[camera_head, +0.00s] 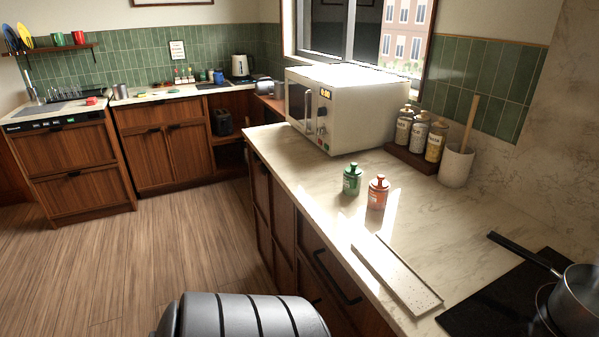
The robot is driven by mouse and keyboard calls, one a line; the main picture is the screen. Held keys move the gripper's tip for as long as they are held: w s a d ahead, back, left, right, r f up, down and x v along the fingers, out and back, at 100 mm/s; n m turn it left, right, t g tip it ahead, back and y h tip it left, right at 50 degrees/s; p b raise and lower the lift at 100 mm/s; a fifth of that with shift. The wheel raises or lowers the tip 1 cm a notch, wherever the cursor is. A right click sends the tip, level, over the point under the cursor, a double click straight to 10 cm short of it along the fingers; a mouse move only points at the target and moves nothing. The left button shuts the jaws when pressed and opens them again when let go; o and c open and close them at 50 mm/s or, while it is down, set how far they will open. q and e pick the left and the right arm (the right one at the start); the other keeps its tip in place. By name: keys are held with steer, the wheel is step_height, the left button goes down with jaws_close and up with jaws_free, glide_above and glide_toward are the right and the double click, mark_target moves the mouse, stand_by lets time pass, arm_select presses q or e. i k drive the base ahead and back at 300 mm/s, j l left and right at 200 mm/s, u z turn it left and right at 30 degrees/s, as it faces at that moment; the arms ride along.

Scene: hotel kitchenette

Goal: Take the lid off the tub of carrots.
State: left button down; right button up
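A small orange-red tub (377,195) with a pale label stands upright on the marble counter (490,224). Its knobbed lid (379,181) is on it. It is probably the carrot tub by its colour, but the label is too small to read. A similar green tub (352,182) with a green knobbed lid stands just left of it and a little farther back, with a small gap between them. Neither of my grippers is in view.
A white microwave (345,105) stands behind the tubs. Several lidded jars (436,142) on a wooden stand and a utensil crock (456,166) are at the back right. A pale board (396,277) lies in front; a pot (575,303) stands on the hob at right.

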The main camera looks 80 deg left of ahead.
mark_target(379, 182)
steer(key=j+u, duration=0.15)
steer(key=u, duration=1.7)
steer(key=i+j+z, duration=0.1)
steer(key=j+z, duration=0.35)
steer(key=i+j, duration=0.05)
